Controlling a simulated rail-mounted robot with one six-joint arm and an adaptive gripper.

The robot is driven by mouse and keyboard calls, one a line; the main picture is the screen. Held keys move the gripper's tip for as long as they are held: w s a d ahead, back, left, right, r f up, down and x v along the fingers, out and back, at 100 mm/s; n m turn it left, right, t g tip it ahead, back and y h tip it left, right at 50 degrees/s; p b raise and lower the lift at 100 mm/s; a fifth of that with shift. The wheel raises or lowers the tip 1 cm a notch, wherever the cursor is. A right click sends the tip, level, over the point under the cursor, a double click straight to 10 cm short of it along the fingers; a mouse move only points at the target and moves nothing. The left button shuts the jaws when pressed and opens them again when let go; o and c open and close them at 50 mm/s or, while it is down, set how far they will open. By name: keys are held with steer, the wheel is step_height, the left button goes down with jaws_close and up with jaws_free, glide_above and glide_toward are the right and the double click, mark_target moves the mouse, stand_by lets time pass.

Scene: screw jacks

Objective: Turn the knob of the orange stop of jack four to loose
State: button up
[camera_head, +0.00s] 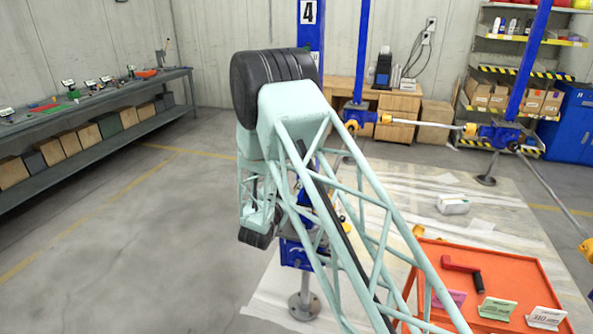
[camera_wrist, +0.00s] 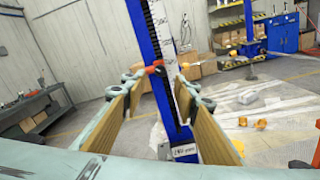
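Jack four's blue column (camera_head: 311,40) bears a "4" sign in the head view; my arm hides much of it. In the wrist view the column (camera_wrist: 146,45) leans slightly, with a dark toothed strip and a white scale (camera_wrist: 165,40). The orange stop (camera_wrist: 154,69) sits on this column, with a small orange part at its right by the right fingertip. The knob's setting is too small to read. My gripper (camera_wrist: 158,82) is open, its two tan-padded fingers on either side of the stop in the picture. Contact cannot be told. The head view does not clearly show the fingers.
An orange tray (camera_head: 510,268) holds a red crank with a dark grip and several small cards. Other blue jack posts (camera_head: 530,55) and yellow-jointed rods stand at right. A long workbench (camera_head: 100,100) runs along the left wall. Floor between bench and jack is clear.

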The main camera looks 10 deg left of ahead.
steer(key=shift+s+a, duration=0.15)
steer(key=shift+s, duration=0.6)
steer(key=shift+s+a, duration=0.1)
steer(key=shift+s, duration=0.6)
steer(key=d+r+m+g+y+b, duration=0.25)
steer(key=r+m, duration=0.25)
steer(key=r, duration=0.3)
steer(key=s+d+r+m+g+y+b, duration=0.35)
steer(key=s+d+r+m, duration=0.7)
steer(key=s, duration=0.45)
steer(key=s+d+m+g+h+b, duration=0.1)
steer(key=s+d+m, duration=0.3)
steer(key=s, duration=1.3)
steer(key=s+d+f+m+g+b, duration=0.1)
steer(key=s+d+m+g, duration=0.3)
steer(key=s+d, duration=0.5)
steer(key=s+d+f+m+g+h+b, duration=0.1)
steer(key=s+d+m, duration=0.4)
steer(key=s, duration=2.2)
steer(key=shift+d+f+g+h+b, duration=0.3)
steer(key=shift+d+g+b, duration=0.5)
steer(key=shift+d, duration=0.45)
steer(key=shift+m, duration=0.25)
